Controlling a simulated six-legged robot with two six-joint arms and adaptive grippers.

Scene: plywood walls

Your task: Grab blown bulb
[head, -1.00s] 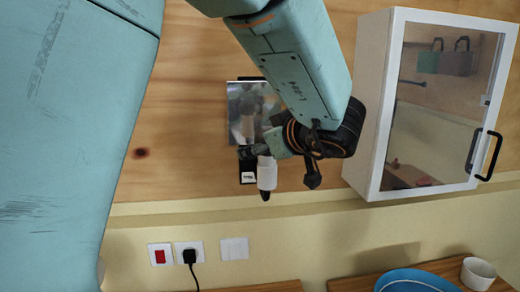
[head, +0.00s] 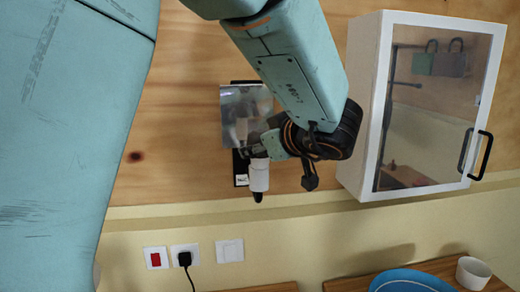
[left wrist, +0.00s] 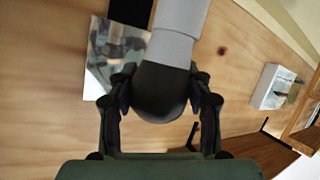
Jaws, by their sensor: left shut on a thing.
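The blown bulb (left wrist: 160,92) looks like a dark, rounded body under a pale grey cylinder (left wrist: 175,30) in the left wrist view. In the head view, the white cylinder (head: 259,175) shows at the wall fixture. My left gripper (left wrist: 162,80) has one finger on each side of the dark bulb and is shut on it. In the head view, my left gripper (head: 257,148) is beside the wall fixture, partly hidden behind its own wrist. I cannot tell whether the bulb is still seated in the cylinder. My right gripper is not in view.
A shiny plate (head: 240,112) is on the plywood wall behind my gripper. A white cabinet (head: 362,110) with a glass door stands close to the right of my wrist.

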